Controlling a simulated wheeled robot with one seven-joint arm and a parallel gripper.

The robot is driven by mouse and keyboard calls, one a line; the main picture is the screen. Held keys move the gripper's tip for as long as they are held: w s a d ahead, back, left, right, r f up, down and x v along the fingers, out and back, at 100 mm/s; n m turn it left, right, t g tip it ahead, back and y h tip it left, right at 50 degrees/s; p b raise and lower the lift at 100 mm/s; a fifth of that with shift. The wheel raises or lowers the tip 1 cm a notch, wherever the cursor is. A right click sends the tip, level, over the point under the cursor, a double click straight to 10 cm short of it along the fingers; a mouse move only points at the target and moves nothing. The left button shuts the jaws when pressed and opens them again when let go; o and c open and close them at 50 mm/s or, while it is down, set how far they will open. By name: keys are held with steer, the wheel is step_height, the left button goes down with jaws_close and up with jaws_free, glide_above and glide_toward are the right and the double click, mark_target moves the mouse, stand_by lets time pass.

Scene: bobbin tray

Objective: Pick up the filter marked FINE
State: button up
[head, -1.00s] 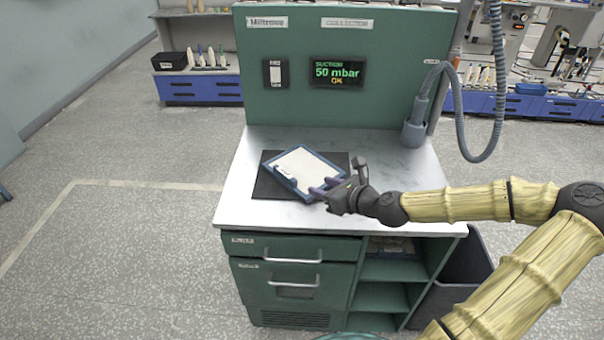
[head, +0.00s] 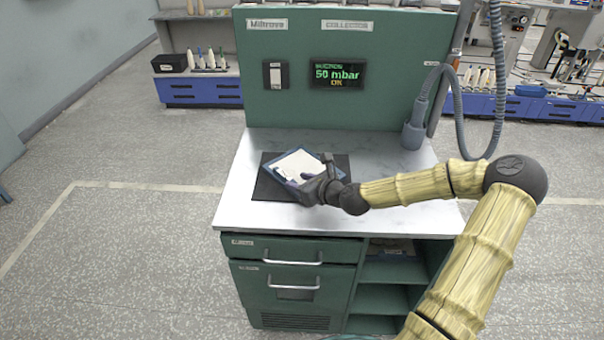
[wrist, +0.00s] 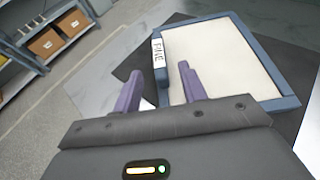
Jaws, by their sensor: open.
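The filter (head: 297,162) has a blue frame and a pale panel and lies on a dark mat (head: 268,187) on the worktop. In the wrist view the filter (wrist: 235,60) fills the upper right, and its raised blue tab with a white label reading FINE (wrist: 158,52) is on its left side. My gripper (head: 299,181) is over the filter's near side in the head view and hides part of it. In the wrist view my gripper (wrist: 160,72) is open, with the tab between its two purple fingers. Contact with the tab cannot be told.
The pale worktop (head: 385,180) is clear right of the mat. A green back panel (head: 400,60) with a display reading 50 mbar OK (head: 336,73) stands behind. A hose (head: 490,120) hangs at the right. Drawers (head: 290,250) and an open shelf (head: 390,270) are below.

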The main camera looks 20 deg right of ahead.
mark_target(287, 176)
steer(key=shift+x, duration=1.15)
steer(key=shift+r+p+x, duration=0.2)
steer(key=shift+p+x, duration=0.1)
steer(key=shift+x, duration=2.3)
steer(key=shift+a, duration=0.1)
jaws_close()
